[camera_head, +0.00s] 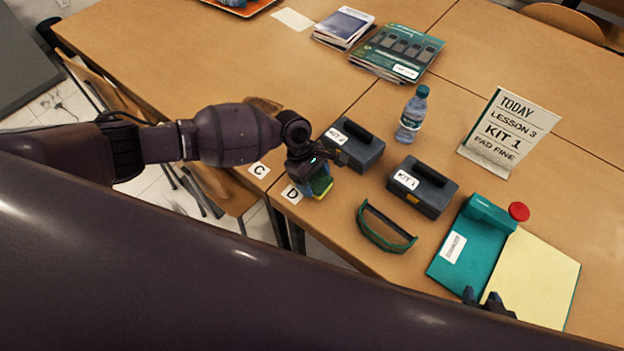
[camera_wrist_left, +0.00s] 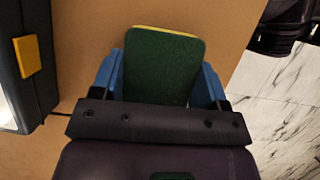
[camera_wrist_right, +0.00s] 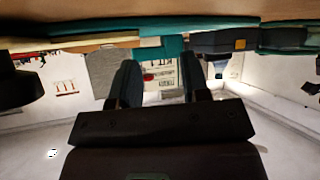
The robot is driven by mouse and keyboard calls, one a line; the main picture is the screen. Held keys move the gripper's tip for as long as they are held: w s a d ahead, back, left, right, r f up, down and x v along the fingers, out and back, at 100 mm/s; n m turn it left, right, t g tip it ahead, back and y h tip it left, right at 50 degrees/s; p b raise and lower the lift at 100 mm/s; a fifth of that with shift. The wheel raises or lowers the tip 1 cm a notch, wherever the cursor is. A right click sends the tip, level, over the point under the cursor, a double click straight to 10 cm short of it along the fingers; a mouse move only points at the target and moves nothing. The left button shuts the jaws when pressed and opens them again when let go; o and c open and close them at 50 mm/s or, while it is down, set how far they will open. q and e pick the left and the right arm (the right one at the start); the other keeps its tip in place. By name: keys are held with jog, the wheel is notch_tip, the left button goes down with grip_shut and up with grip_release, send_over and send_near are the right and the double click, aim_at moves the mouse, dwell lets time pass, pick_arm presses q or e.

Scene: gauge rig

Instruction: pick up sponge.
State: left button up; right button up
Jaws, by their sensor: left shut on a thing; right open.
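The sponge, green with a yellow layer, is in my left gripper; it shows in the head view (camera_head: 321,185) and large in the left wrist view (camera_wrist_left: 162,65). My left gripper (camera_head: 312,176) is shut on it, with a blue finger on each side of the sponge. In the head view it is at the table's near edge, by the D card. I cannot tell whether the sponge touches the table. My right gripper (camera_head: 487,303) is at the near edge by the cream sheet. In the right wrist view (camera_wrist_right: 165,85) its fingers are apart and nothing shows between them up close.
Two dark kit boxes (camera_head: 357,147) (camera_head: 424,189) stand right of the left gripper. Green goggles (camera_head: 384,228) lie in front of them. A water bottle (camera_head: 412,114), lesson sign (camera_head: 508,132), teal folder (camera_head: 468,245) and red disc (camera_head: 519,211) are further right. Cards C (camera_head: 259,170) and D (camera_head: 291,194) lie near the edge.

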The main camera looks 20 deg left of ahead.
aim_at(314, 179)
jog(key=shift+w+a+r, duration=0.1)
jog(key=shift+w+r, duration=0.1)
jog(key=shift+w, duration=0.15)
pick_arm(q)
jog(key=shift+r, duration=0.15)
pick_arm(e)
jog(key=shift+w, duration=0.1)
pick_arm(q)
jog(key=shift+r, duration=0.3)
pick_arm(e)
jog(key=shift+r, duration=0.15)
jog(key=r+p, duration=0.1)
jog(key=p, duration=0.1)
jog(key=r, duration=0.1)
jog(key=shift+s+r+p, duration=0.25)
jog(key=shift+r+p, duration=0.1)
jog(key=shift+p, duration=0.05)
jog(key=shift+w+r, duration=0.15)
pick_arm(q)
notch_tip(314, 179, up, 19)
pick_arm(e)
jog(key=shift+w+r, duration=0.1)
jog(key=shift+w, duration=0.15)
